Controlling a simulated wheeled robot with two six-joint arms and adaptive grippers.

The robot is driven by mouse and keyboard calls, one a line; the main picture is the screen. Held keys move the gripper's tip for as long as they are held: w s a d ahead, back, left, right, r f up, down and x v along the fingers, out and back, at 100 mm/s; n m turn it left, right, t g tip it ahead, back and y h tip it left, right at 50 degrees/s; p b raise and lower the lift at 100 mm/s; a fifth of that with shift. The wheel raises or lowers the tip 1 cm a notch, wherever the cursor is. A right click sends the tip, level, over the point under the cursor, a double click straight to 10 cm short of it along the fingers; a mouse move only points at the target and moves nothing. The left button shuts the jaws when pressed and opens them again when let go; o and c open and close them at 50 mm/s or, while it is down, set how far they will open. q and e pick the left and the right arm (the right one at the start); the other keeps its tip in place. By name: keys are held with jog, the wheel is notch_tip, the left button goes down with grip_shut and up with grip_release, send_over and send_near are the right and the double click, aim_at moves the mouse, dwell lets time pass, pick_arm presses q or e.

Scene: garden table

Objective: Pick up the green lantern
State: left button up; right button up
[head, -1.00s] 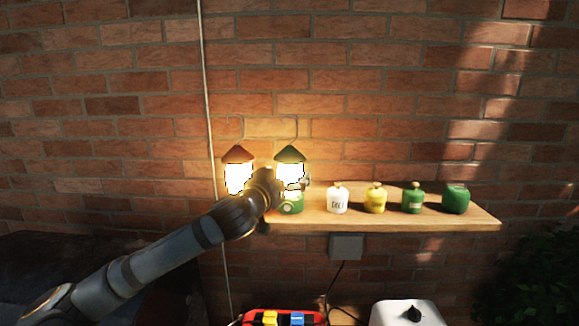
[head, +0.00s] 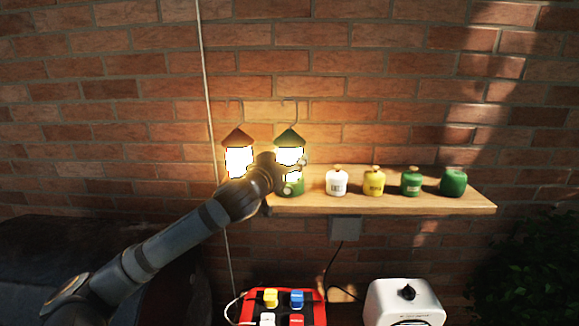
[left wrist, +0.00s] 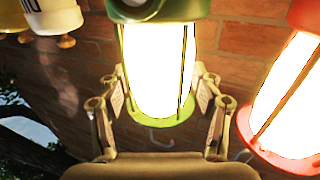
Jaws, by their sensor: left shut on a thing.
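The green lantern (head: 289,138) is lit, with a dark green cap and a glowing glass body, at the left end of a wooden shelf. It appears upright in the head view. My left gripper (head: 292,175) is shut on it, partly hiding its lower body. In the left wrist view, which looks upside down, the green lantern (left wrist: 160,70) fills the middle, with fingers of my left gripper (left wrist: 158,98) on both sides. I cannot tell whether its base touches the shelf. My right gripper is not in view.
A lit red lantern (head: 238,158) hangs close on the left. The shelf (head: 400,205) holds a white jar (head: 337,184), a yellow jar (head: 374,182) and green containers (head: 411,184). Below are a red box (head: 318,311) and a white appliance (head: 385,296). A brick wall is behind.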

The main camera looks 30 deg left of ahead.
pick_arm(q)
jog(key=shift+r, duration=0.1)
notch_tip(320, 180, up, 13)
jog(key=shift+r+p, duration=0.1)
jog(key=shift+p, duration=1.15)
notch_tip(320, 180, up, 15)
jog(key=shift+f+p, duration=0.2)
jog(key=shift+p, duration=0.1)
